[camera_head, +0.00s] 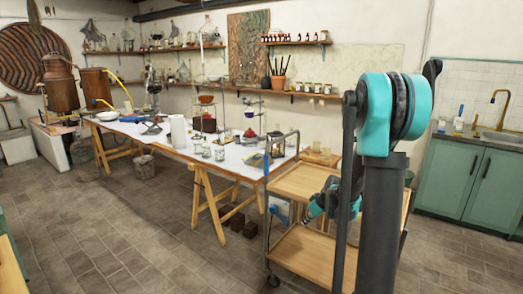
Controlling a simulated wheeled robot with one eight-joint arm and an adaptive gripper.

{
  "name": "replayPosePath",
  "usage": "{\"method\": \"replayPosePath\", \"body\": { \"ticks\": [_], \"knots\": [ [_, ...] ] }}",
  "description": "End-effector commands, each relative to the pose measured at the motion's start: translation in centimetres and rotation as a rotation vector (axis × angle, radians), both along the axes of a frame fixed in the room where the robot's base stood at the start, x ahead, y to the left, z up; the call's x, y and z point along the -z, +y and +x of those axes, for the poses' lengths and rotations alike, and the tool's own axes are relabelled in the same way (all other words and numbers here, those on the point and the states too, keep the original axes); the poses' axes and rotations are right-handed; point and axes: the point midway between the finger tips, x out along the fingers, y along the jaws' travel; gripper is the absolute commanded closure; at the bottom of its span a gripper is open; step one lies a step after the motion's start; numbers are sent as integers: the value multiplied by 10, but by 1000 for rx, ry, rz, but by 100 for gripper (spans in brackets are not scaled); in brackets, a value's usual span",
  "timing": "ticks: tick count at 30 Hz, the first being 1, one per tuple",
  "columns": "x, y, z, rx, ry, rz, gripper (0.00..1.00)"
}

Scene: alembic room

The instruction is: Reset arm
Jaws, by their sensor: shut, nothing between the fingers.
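My arm (390,110), teal and dark grey, rises on the right and folds over at the top of my column. Its lower end hangs down on the left side of the column, in front of the wooden trolley. My gripper (306,218) is at that end, small and partly hidden. It is shut and empty, between the trolley's upper and lower shelves as seen in the picture.
The wooden trolley (290,184) stands close by my arm. A long trestle table (172,149) behind it bears glassware and jars. Green cabinets (463,180) with a sink stand at the right. The tiled floor (120,235) at front left is clear.

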Motion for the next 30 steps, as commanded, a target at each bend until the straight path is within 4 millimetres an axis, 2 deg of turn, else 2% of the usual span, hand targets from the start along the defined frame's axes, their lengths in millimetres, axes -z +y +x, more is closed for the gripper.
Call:
{"method": "replayPosePath", "body": {
  "ticks": [1, 9, 15, 21, 25, 30],
  "knots": [
    [-8, 4, -19, 29, 15, -2, 100],
    [-29, 10, -108, 227, 93, -11, 100],
    [-32, 9, -176, 376, 131, -19, 100],
    [-24, 4, -237, 520, 152, -26, 100],
    [-18, 1, -263, 587, 156, -28, 100],
    [-13, -2, -277, 631, 157, -29, 100]
  ]
}}
